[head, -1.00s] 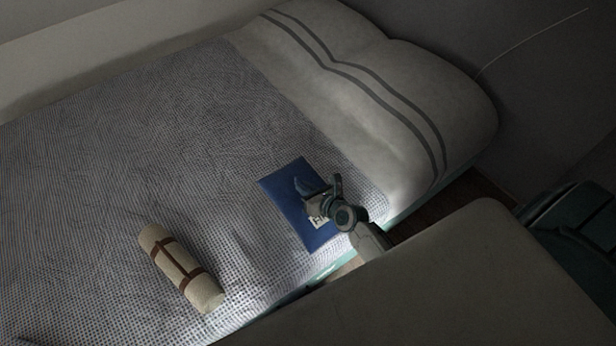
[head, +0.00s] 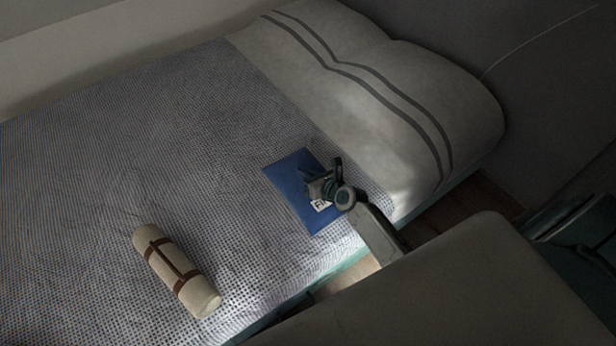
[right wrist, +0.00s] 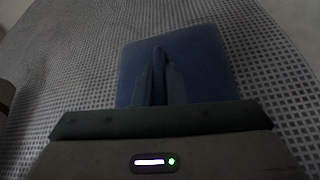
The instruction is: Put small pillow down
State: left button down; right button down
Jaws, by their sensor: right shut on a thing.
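The small pillow (head: 298,180) is a flat blue square with a white lettered label. In the head view it is over the checked blanket near the bed's front edge, just below the striped pillow. My right gripper (head: 320,188) is shut on it, with its arm reaching in from the lower right. The right wrist view shows the blue pillow (right wrist: 205,65) around the closed fingers (right wrist: 160,75), with the blanket behind. I cannot tell whether its underside touches the blanket. My left gripper is not in view.
The bed's checked blanket (head: 150,130) is mostly clear. A cream roll with brown straps (head: 177,272) lies on it at the lower left. A large striped pillow (head: 370,105) covers the head end. A wooden floor strip (head: 488,195) shows beside the bed.

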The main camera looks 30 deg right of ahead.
jog(key=c, duration=1.5)
grip_release()
jog(key=shift+r, duration=0.1)
